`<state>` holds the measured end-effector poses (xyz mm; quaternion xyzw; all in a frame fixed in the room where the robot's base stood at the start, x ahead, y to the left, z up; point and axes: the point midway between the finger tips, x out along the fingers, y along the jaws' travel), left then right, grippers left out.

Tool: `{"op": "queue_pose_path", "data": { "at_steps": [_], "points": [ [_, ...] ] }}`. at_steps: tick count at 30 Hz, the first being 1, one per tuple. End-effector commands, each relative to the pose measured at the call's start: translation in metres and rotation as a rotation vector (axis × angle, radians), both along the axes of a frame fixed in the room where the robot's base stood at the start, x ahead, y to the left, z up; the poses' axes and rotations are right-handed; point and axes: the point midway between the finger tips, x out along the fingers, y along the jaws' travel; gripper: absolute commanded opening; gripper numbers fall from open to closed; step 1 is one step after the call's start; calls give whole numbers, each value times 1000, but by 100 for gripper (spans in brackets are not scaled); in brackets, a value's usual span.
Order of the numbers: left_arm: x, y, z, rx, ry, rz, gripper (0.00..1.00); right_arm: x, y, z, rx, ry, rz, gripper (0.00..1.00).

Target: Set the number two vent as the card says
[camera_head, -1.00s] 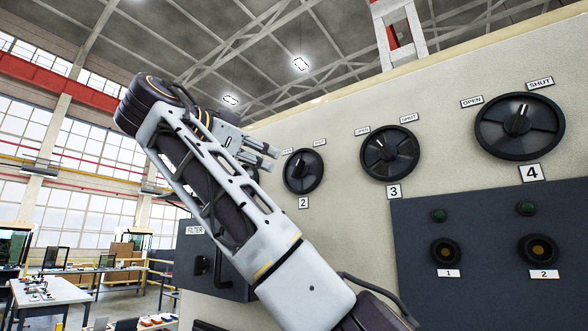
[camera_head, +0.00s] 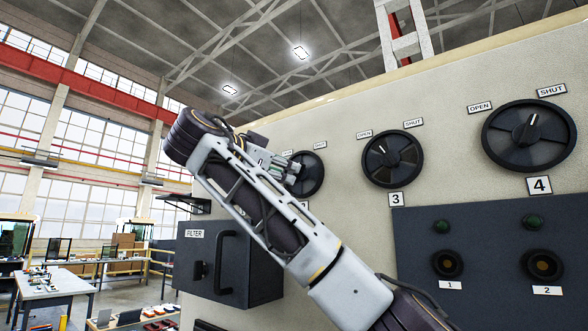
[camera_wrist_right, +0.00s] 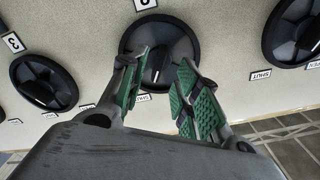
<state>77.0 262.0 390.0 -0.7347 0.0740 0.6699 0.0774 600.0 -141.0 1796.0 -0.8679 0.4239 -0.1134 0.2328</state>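The number two vent is a round black dial (camera_head: 313,174) on the beige panel, partly hidden behind my right gripper (camera_head: 296,170) in the head view. In the right wrist view the panel appears upside down and the number two dial (camera_wrist_right: 182,38) is at the centre. My right gripper (camera_wrist_right: 163,92) is open there, its green-padded fingers on either side of the dial's central knob. I cannot tell whether they touch it. My left gripper is not in view. No card can be made out.
Dials three (camera_head: 392,157) and four (camera_head: 529,137), with OPEN and SHUT labels, are to the right. A dark panel (camera_head: 480,218) with buttons and lamps lies below them. A dark filter box (camera_head: 240,275) with a handle juts out under my right arm.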

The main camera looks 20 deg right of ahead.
Motion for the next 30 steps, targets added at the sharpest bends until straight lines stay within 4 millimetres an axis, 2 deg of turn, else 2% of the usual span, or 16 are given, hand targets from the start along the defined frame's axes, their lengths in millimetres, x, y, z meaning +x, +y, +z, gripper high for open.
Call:
{"op": "queue_pose_path", "data": {
  "at_steps": [18,30],
  "points": [
    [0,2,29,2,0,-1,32,20,-26,2,-1,0,0,32],
    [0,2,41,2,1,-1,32,29,-37,1,-1,1,0,32]
  ]
}}
